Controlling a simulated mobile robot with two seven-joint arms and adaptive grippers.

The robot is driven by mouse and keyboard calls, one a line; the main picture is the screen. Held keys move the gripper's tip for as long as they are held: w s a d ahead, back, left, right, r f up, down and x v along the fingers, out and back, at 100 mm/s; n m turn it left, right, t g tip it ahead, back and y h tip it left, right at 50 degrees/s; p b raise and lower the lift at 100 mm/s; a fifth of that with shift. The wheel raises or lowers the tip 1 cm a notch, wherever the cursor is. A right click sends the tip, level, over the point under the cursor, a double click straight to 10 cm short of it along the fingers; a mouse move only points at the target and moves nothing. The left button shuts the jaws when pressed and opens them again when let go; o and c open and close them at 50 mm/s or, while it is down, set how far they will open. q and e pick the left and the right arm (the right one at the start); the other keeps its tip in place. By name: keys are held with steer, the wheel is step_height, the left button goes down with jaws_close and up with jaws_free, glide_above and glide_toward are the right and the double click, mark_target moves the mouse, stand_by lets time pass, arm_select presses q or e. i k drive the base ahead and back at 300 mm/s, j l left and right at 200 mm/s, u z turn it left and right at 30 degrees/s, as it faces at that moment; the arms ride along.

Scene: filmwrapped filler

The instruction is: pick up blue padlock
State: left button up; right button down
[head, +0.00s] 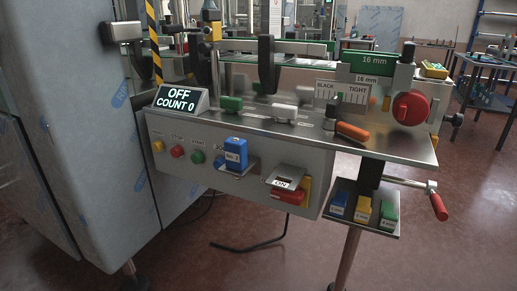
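A blue block (338,205) with a white label sits at the left end of a small metal shelf (345,186), below the right end of the machine; its shape looks like a padlock body, but it is too small to be sure. A larger blue piece (235,150) labelled "NO. 2" is at the middle of the machine's front panel, above a small metal plate. I cannot tell from this view which of the two is the blue padlock. Neither of my grippers is in view.
Yellow (362,210) and green (388,216) blocks share the small shelf. A red-handled crank (438,206) juts out at right. The front panel (165,170) carries buttons and a red-yellow switch (291,193). A large metal cabinet (75,100) stands at left. The floor in front is mostly clear.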

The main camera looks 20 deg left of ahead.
mark_target(235, 149)
steer(key=k+j+u, duration=0.15)
steer(key=k+u, duration=0.3)
steer(key=k+j+u, duration=0.35)
steer(key=k+u, duration=0.15)
steer(key=k, duration=0.05)
